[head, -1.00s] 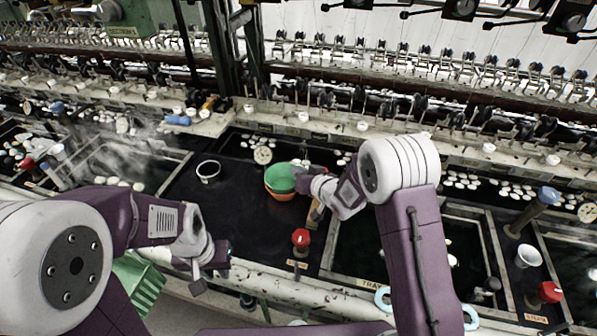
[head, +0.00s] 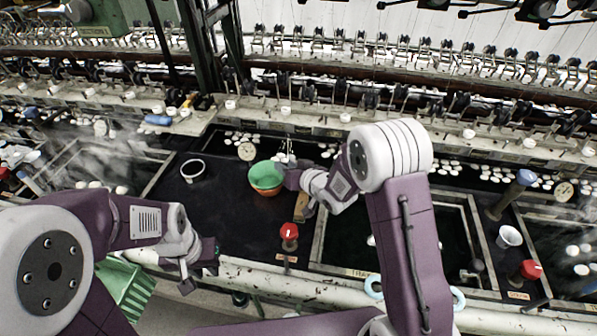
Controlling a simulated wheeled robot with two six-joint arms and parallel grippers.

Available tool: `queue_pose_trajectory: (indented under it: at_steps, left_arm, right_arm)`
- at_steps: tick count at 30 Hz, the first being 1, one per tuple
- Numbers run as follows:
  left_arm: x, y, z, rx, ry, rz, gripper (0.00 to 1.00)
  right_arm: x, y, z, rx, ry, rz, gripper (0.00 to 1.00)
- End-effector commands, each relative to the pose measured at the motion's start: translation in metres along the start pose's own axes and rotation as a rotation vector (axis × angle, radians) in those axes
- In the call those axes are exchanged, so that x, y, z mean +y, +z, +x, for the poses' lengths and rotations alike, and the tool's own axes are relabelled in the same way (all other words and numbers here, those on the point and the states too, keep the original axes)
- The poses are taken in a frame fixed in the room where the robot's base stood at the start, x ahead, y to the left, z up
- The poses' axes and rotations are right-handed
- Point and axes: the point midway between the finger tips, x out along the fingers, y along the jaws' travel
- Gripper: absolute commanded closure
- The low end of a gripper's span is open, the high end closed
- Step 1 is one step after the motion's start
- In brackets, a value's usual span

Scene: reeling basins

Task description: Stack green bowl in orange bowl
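The green bowl (head: 266,174) is on the dark worktop area left of the centre of the head view. The orange bowl (head: 267,192) shows below it, with only its lower side visible. The green bowl sits in or just above the orange one; the exact contact is hidden. My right gripper (head: 290,174) is at the right rim of the green bowl. Its fingers are small and partly hidden, so its grip is unclear. My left gripper (head: 201,275) is low at the left, away from both bowls, with its fingers apart and nothing between them.
A green crate (head: 127,288) is at the lower left.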

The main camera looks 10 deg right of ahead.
Motion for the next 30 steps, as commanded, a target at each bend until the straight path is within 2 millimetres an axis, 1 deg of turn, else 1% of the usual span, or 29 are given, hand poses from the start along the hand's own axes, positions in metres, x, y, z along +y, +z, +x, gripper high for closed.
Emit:
queue_pose_trajectory:
  at_steps: [1,6,9,12,15,17,24,26,29,30]
  left_arm:
    - [0.000,0.000,0.001,-0.001,0.000,0.000,0.75]
    - [0.000,0.000,0.001,-0.001,0.000,0.000,0.75]
    - [0.000,0.000,0.000,-0.001,0.000,0.000,0.75]
    - [0.000,0.000,-0.001,0.000,0.000,0.000,0.75]
    - [0.000,0.000,-0.001,0.000,0.000,0.000,0.75]
    - [0.000,0.000,-0.001,0.000,0.000,0.000,0.75]
    - [0.000,0.000,-0.001,0.000,0.000,0.000,0.75]
    - [0.000,0.000,-0.001,0.000,0.000,0.000,0.75]
    - [0.000,0.000,-0.001,0.000,0.000,0.000,0.75]
    - [0.000,0.000,-0.001,0.000,0.000,0.000,0.75]
  right_arm:
    - [0.000,0.000,-0.011,0.001,0.001,0.000,0.69]
    - [0.000,-0.001,-0.048,0.002,0.001,0.000,0.69]
    - [0.000,0.000,-0.069,0.003,0.001,0.001,0.69]
    - [0.001,0.000,-0.085,0.003,0.001,0.001,0.69]
    - [0.000,0.000,-0.095,0.002,-0.001,0.000,0.69]
    - [0.000,0.000,-0.097,0.003,-0.001,0.000,0.69]
    - [0.000,0.001,-0.098,0.000,0.001,-0.001,0.69]
    - [0.006,0.004,-0.100,-0.021,0.028,-0.007,0.69]
    - [0.035,0.023,-0.114,-0.147,0.169,-0.031,0.69]
    - [0.050,0.036,-0.126,-0.230,0.243,-0.036,0.69]
